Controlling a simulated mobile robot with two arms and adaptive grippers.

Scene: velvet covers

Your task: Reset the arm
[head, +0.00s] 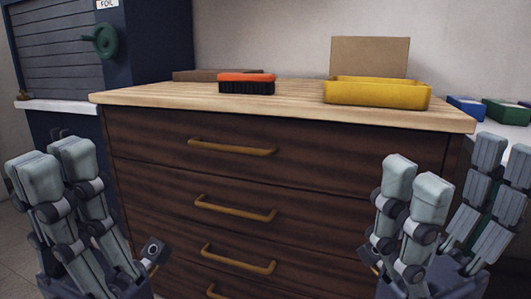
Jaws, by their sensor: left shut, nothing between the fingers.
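My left gripper (58,162) stands at the lower left, in front of the dresser. Its grey fingertips point up, close side by side and shut, with nothing between them. My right gripper (413,184) is at the lower right, in front of the dresser's right part. Several of its grey finger parts point up; how far they are spread is unclear. I see nothing held in it. Both grippers are below the level of the wooden top (150,95), apart from the things on it.
The dark dresser (150,155) has several drawers with brass handles. On its top are an orange-topped brush (247,83), a yellow tray (376,96) and a brown board (370,57). Blue (466,107) and green (507,112) boxes sit at right. A slatted cabinet (60,60) stands at left.

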